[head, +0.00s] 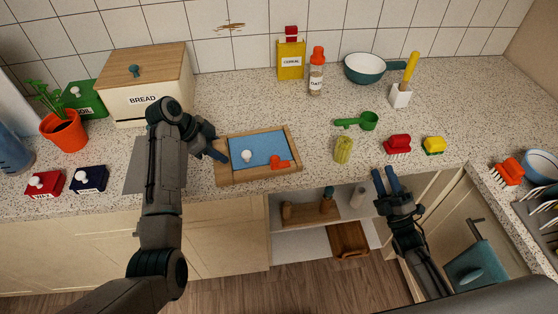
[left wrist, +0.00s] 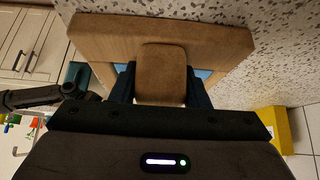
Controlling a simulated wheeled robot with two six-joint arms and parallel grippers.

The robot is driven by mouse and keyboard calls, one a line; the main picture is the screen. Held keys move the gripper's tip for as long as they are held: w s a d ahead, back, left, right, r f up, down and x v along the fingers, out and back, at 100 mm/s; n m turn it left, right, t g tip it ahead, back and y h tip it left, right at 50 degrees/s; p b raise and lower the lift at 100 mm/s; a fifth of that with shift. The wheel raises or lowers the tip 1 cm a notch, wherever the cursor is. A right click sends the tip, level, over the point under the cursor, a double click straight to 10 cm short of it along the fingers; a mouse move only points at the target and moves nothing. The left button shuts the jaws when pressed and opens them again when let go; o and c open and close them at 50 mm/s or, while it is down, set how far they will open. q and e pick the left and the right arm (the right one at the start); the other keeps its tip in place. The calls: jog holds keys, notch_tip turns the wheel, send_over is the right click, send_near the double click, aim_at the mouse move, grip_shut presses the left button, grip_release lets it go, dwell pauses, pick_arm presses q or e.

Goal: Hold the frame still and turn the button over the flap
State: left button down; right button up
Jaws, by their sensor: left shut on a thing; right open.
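A wooden frame (head: 230,177) lies on the counter with a blue flap (head: 265,143) inside it. The flap has a white knob (head: 247,156). An orange button (head: 279,163) sits at the flap's lower right, near the frame's front rail; I cannot tell exactly how far it overlaps the flap. My left gripper (head: 219,154) is at the frame's left side. In the left wrist view its fingers are shut on a wooden tab (left wrist: 162,75) of the frame. My right gripper (head: 385,181) is open and empty, right of the frame near the counter's front edge.
A yellow-green sponge-like item (head: 343,150), a green scoop (head: 362,121) and a red brush (head: 397,145) lie right of the frame. A bread box (head: 145,100) stands behind my left arm. An open shelf (head: 290,244) is below the counter.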

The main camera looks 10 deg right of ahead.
jog(key=w+a+r+n+g+y, duration=0.1)
jog(key=a+r+n+g+y, duration=0.15)
jog(key=a+n+y, duration=0.35)
jog(key=a+r+n+g+y, duration=0.1)
jog(key=a+n+g+y, duration=0.2)
jog(key=n, duration=0.4)
jog(key=n+g, duration=0.9)
jog(key=n, duration=0.6)
send_near(275, 157)
jog(key=x, duration=1)
jog(key=shift+f, duration=0.3)
